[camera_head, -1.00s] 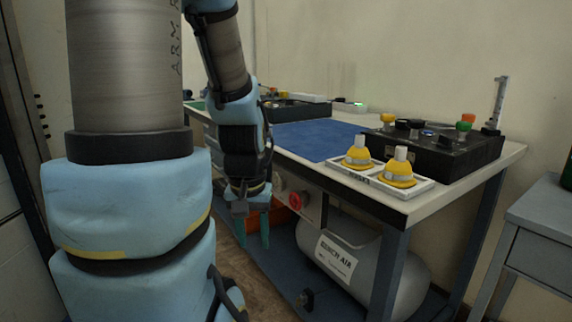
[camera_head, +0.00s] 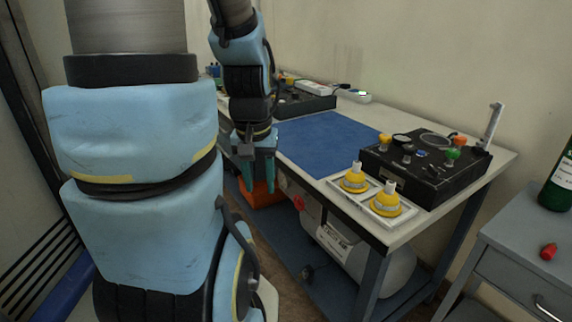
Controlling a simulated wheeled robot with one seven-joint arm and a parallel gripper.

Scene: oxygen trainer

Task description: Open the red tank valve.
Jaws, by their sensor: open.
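The red tank valve (camera_head: 299,203) is a small round red knob below the bench's front edge, near the grey air tank (camera_head: 335,242) on the lower shelf. My gripper (camera_head: 260,175) hangs fingers down at the bench's front left, up and to the left of the valve and apart from it. Its two teal fingers are open with nothing between them. The bench top partly hides the tank. I cannot tell the valve's turn position.
The bench (camera_head: 420,215) carries a blue mat (camera_head: 325,136), a black control box (camera_head: 425,170) and two yellow masks (camera_head: 386,201) on a white tray. An orange bin (camera_head: 262,193) sits below, behind my gripper. A grey side cabinet (camera_head: 520,245) stands at right.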

